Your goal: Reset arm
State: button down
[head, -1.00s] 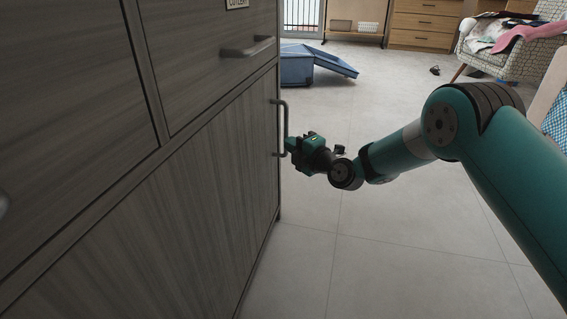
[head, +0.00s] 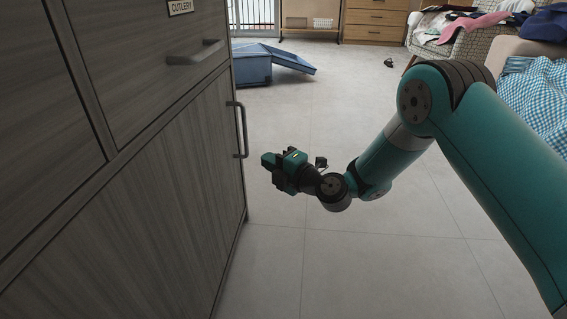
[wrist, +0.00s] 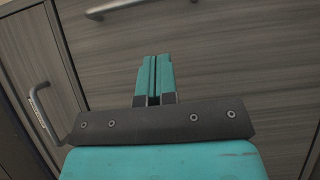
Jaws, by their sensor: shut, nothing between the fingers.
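My gripper (head: 268,160) is in the middle of the head view, at the end of my teal arm. It is to the right of the grey wooden cabinet (head: 150,170), apart from its vertical door handle (head: 241,130). In the wrist view, the gripper's two teal fingers (wrist: 154,76) are shut together with nothing between them. The cabinet front fills the background there, with a bar handle (wrist: 115,7) at the top and another handle (wrist: 40,108) at the left.
A drawer labelled cutlery, with a bar handle (head: 195,53), is above the cabinet door. Clothes lie on a chair (head: 455,43) at the back right. The tiled floor (head: 300,240) around the gripper is clear.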

jog(key=s+d+r+m+g+h+p, duration=0.1)
jog(key=s+d+r+m+g+p, duration=0.25)
jog(key=s+r, duration=0.6)
jog(key=s+a+r+m+g+p, duration=0.15)
jog(key=s+r+g+p, duration=0.45)
jog(key=r, duration=0.7)
jog(key=s+d+r+m+g+h+p, duration=0.1)
jog(key=s+d+r+m+h+p, duration=0.4)
jog(key=s+d+m, duration=0.4)
jog(key=s+d+r+m+g+h+p, duration=0.1)
jog(key=s+d+r+m+h+p, duration=0.3)
jog(key=s+d+r+m+p, duration=0.55)
notch_tip(320, 180, up, 34)
jog(key=s+a+n+p, duration=0.1)
jog(key=a+n+p, duration=0.1)
jog(key=p, duration=3.1)
jog(key=shift+s+p, duration=0.25)
jog(key=shift+p, duration=0.05)
jog(key=shift+a+r+n, duration=0.1)
jog(key=shift+n, duration=0.15)
